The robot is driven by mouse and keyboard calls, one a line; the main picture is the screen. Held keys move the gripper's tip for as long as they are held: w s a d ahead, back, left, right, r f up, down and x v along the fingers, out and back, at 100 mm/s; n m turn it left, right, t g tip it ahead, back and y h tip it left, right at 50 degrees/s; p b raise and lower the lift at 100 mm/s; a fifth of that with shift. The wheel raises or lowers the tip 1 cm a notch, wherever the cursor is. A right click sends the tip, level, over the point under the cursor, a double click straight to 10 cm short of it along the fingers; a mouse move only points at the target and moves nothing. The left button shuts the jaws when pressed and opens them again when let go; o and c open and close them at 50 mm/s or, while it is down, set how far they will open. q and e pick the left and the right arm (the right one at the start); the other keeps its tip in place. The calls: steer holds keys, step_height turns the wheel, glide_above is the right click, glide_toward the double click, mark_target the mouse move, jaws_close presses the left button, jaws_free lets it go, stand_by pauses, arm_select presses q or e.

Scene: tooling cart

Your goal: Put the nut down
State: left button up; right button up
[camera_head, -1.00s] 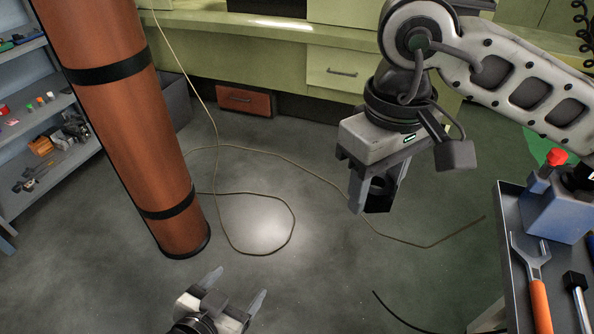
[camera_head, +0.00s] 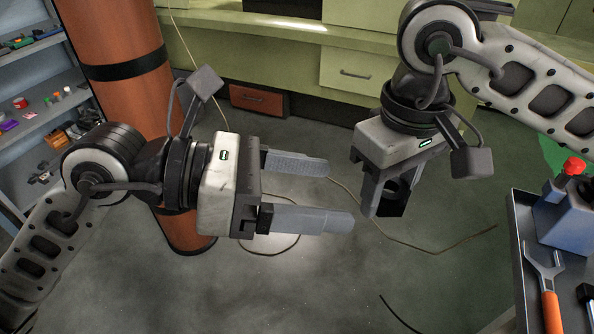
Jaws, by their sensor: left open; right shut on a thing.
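The dark nut (camera_head: 391,187) is between the fingers of my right gripper (camera_head: 384,205), in the upper right of the head view. That gripper points down and is shut on the nut, in the air left of the cart. The fingers hide part of the nut. My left gripper (camera_head: 340,194) is open and empty. Its two fingers point right toward the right gripper, with a gap between the two grippers.
At the right is a tooling cart tray (camera_head: 517,250) with an orange-handled wrench (camera_head: 549,300) and a blue device (camera_head: 567,222) with a red knob. An orange column (camera_head: 115,35) stands at left, by shelves (camera_head: 40,60). Cables lie on the open floor.

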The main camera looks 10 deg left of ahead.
mark_target(385, 190)
arm_select(q)
steer(key=w+d+f, duration=0.1)
steer(key=w+d, duration=0.1)
steer(key=d, duration=0.1)
steer(key=w+d+f+t+y, duration=0.1)
steer(key=w+d+f, duration=0.1)
steer(key=w+d+f+m+y, duration=0.1)
steer(key=d, duration=0.2)
steer(key=shift+w+d+f, duration=0.3)
steer(key=shift+w, duration=0.1)
steer(key=shift+c, duration=0.4)
steer(key=c, duration=1)
arm_select(e)
steer(key=o, duration=1.4)
steer(key=shift+c, duration=0.2)
